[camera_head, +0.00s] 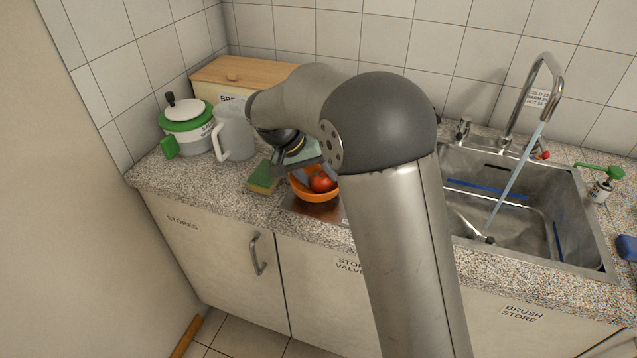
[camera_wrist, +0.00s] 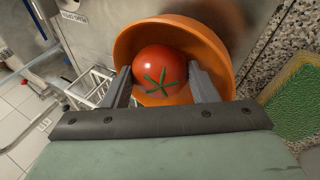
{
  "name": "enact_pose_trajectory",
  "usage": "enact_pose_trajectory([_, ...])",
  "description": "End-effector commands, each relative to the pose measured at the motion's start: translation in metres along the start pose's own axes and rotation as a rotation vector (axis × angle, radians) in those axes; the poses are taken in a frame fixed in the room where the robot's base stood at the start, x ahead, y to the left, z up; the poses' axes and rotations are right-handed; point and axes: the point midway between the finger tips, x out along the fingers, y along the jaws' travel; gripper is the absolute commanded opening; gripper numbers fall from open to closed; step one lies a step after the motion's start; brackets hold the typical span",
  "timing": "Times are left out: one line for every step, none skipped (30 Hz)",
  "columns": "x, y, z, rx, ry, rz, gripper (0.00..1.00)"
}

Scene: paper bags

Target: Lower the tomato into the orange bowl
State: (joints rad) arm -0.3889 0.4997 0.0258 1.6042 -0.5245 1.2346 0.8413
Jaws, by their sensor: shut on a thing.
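A red tomato (camera_wrist: 160,72) with a green star-shaped stalk sits between the two fingers of my gripper (camera_wrist: 163,88) in the wrist view. My gripper is shut on it. The orange bowl (camera_wrist: 222,50) surrounds the tomato in that view, its wall showing behind and to both sides. In the head view the tomato (camera_head: 321,182) shows within the rim of the orange bowl (camera_head: 318,196), with my gripper just above it. I cannot tell whether the tomato touches the bowl's bottom. My arm hides part of the bowl's right side.
A green and yellow sponge (camera_head: 264,178) lies left of the bowl. A clear jug (camera_head: 234,133), a green-and-white lidded pot (camera_head: 186,127) and a wooden-lidded bread box (camera_head: 232,75) stand behind it on the left. The sink (camera_head: 520,215) with running water is at right.

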Motion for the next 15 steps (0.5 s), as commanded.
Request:
enact_pose_trajectory([-0.0002,0.0001,-0.0001,0.0,0.0,0.0,0.59])
enact_pose_trajectory([-0.0002,0.0001,-0.0001,0.0,0.0,0.0,0.67])
enact_pose_trajectory([-0.0002,0.0001,-0.0001,0.0,0.0,0.0,0.78])
enact_pose_trajectory([-0.0002,0.0001,-0.0001,0.0,0.0,0.0,0.78])
enact_pose_trajectory([-0.0002,0.0001,-0.0001,0.0,0.0,0.0,0.78])
enact_pose_trajectory([-0.0002,0.0001,-0.0001,0.0,0.0,0.0,0.78])
enact_pose_trajectory([-0.0001,0.0,0.0,0.0,0.0,0.0,0.78])
enact_pose_trajectory([-0.0001,0.0,0.0,0.0,0.0,0.0,0.78])
enact_pose_trajectory([0.0,-0.0001,0.0,0.0,0.0,0.0,0.78])
enact_pose_trajectory([0.0002,-0.0002,0.0002,0.0,0.0,0.0,0.78])
enact_pose_trajectory([0.0001,-0.0003,0.0002,0.0,0.0,0.0,0.78])
enact_pose_trajectory([-0.0005,-0.0004,0.0002,0.0,0.0,0.0,0.78])
enact_pose_trajectory([-0.0014,-0.0005,0.0002,-0.001,0.0,-0.001,0.78])
enact_pose_trajectory([-0.003,-0.0006,0.0001,-0.001,0.0,-0.001,0.78])
enact_pose_trajectory([-0.0061,-0.0008,-0.0001,0.0,0.001,-0.002,0.78])
